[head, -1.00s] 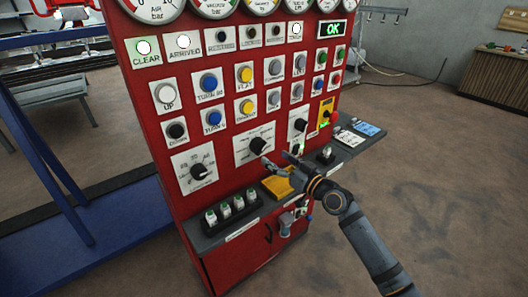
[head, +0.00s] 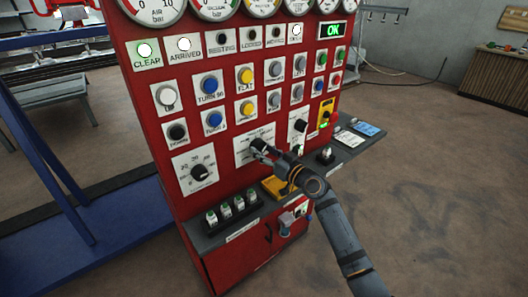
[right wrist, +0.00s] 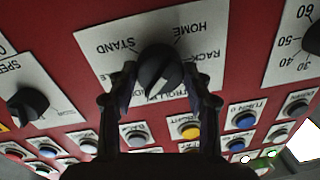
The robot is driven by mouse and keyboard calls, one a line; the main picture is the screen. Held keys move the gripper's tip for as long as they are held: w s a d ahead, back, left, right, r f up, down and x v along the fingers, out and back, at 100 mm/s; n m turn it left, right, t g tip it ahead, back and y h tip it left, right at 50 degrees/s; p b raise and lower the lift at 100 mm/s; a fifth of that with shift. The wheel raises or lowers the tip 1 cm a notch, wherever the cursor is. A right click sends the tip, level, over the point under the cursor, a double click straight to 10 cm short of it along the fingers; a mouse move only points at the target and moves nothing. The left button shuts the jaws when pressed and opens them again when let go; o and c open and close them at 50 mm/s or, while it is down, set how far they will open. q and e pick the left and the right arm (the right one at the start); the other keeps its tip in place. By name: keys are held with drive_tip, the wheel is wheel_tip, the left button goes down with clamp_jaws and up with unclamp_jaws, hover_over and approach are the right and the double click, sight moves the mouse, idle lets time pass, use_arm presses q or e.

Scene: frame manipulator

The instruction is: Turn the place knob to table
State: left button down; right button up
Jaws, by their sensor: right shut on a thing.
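The black place knob (head: 256,144) sits on a white label plate in the middle of the red panel. In the right wrist view the knob (right wrist: 158,70) shows close up, with the words HOME, STAND and RACK upside down around it. Other lettering is partly covered by my fingers. My right gripper (head: 263,151) reaches the knob from the lower right. In the right wrist view its fingers (right wrist: 160,88) stand on either side of the knob, shut on it. I cannot tell surely which word the knob points to. My left gripper is not in view.
Another black dial (head: 199,172) is to the left, and the speed knob (right wrist: 28,105) is beside the place knob. Several coloured buttons, such as a yellow one (head: 246,107), sit above. A blue frame (head: 110,215) stands left.

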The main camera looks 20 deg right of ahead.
drive_tip(key=shift+c, duration=1.3)
drive_tip(key=shift+m, duration=0.3)
drive_tip(key=m, duration=0.2)
drive_tip(key=shift+m, duration=0.4)
drive_tip(key=m, duration=0.5)
drive_tip(key=shift+a, duration=0.1)
drive_tip(key=shift+m, duration=0.4)
drive_tip(key=o, duration=1.2)
drive_tip(key=shift+c, duration=0.2)
